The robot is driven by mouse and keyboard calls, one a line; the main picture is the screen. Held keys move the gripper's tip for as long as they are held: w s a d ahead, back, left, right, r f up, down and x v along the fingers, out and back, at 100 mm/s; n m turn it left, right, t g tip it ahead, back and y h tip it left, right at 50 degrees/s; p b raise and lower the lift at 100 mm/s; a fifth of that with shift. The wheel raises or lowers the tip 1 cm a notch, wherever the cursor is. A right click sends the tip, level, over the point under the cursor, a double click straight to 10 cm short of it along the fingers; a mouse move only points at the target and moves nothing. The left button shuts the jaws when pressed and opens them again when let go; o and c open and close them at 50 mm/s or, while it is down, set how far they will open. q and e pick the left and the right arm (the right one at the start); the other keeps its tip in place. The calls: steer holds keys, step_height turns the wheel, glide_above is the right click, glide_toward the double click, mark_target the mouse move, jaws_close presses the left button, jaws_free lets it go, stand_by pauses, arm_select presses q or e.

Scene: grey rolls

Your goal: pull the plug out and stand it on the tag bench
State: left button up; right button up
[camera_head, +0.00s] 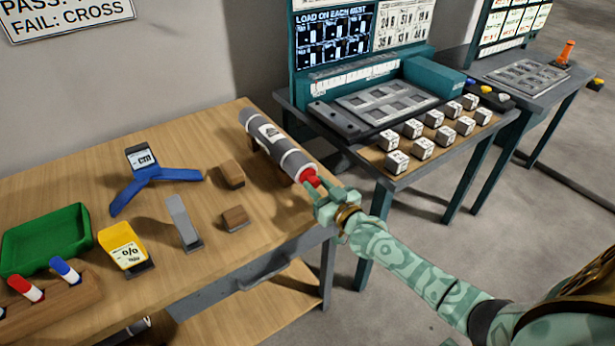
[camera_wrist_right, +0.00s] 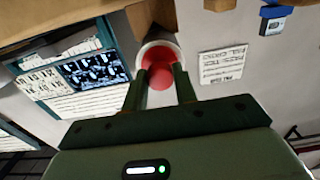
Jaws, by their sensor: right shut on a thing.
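A red plug (camera_head: 311,178) sits at that end. In the right wrist view the plug (camera_wrist_right: 162,74) shows against the pale round rim of the roll (camera_wrist_right: 160,46). My right gripper (camera_head: 322,197) is shut on the plug's knob, with one finger on each side. Whether the plug sits fully in the roll is hard to tell. My left gripper is not in view.
The bench also holds a blue stand (camera_head: 155,176), a green tray (camera_head: 45,240), a yellow block (camera_head: 122,246), a grey upright piece (camera_head: 183,222), wooden blocks (camera_head: 231,175) and a marker rack (camera_head: 50,300). A teal station (camera_head: 385,100) with several small cubes stands to the right.

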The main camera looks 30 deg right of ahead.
steer(key=shift+r, duration=0.15)
steer(key=shift+s, duration=0.1)
steer(key=shift+s+p, duration=0.4)
steer(key=shift+p, duration=0.1)
steer(key=shift+s+d+p, duration=0.15)
steer(key=shift+s+p, duration=0.5)
steer(key=shift+s, duration=0.65)
steer(key=shift+s+d+p, duration=0.1)
steer(key=shift+s+p, duration=0.5)
steer(key=shift+s, duration=0.65)
